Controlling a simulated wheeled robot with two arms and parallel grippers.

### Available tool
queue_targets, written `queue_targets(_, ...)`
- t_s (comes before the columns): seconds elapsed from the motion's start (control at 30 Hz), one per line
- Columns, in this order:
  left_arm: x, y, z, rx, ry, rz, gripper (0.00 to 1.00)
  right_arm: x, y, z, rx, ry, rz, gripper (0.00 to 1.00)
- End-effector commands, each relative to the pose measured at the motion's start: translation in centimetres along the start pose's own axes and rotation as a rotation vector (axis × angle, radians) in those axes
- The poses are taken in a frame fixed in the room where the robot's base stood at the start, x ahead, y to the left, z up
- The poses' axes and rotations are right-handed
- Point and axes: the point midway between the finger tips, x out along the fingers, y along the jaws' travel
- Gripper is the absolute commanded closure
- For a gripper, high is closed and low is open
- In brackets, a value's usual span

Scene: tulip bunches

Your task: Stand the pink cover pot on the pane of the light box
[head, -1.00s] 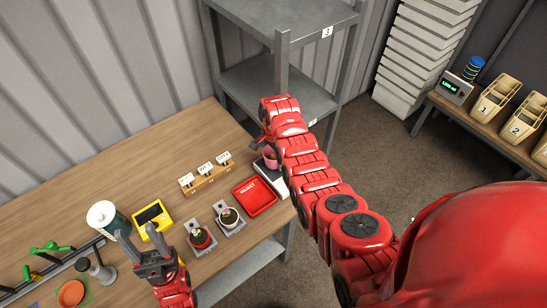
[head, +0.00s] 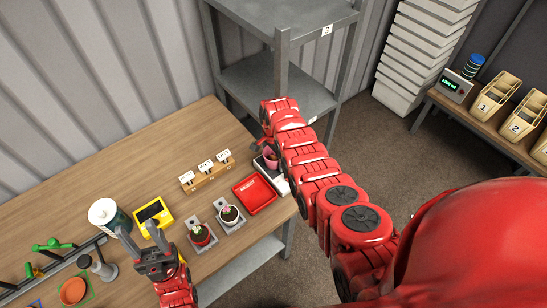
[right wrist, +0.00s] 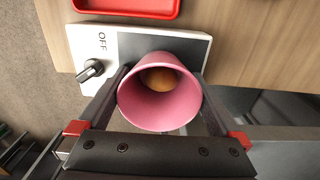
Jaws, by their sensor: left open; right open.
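The pink cover pot (right wrist: 160,110) shows mouth up in the right wrist view, with a brown-orange round patch inside. It is over the dark pane (right wrist: 130,45) of the white light box (right wrist: 85,45), whose knob (right wrist: 90,70) is beside the word OFF. Its base is hidden, so contact with the pane cannot be seen. My right gripper (right wrist: 163,76) is open, one finger on each side of the pot. In the head view the pot (head: 271,158) is partly covered by my right arm. My left gripper (head: 137,230) is open and empty near a yellow device (head: 153,214).
A red tray (head: 255,194) lies left of the light box. A grey shelf unit (head: 284,60) rises beyond the table end.

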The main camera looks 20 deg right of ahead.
Motion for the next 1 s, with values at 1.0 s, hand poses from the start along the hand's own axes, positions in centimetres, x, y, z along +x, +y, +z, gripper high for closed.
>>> queue_targets(1.0,0.1,0.0,0.0,0.000,0.000,0.000,0.50,-12.3,0.0,0.0,0.000,0.000,0.000,0.00)
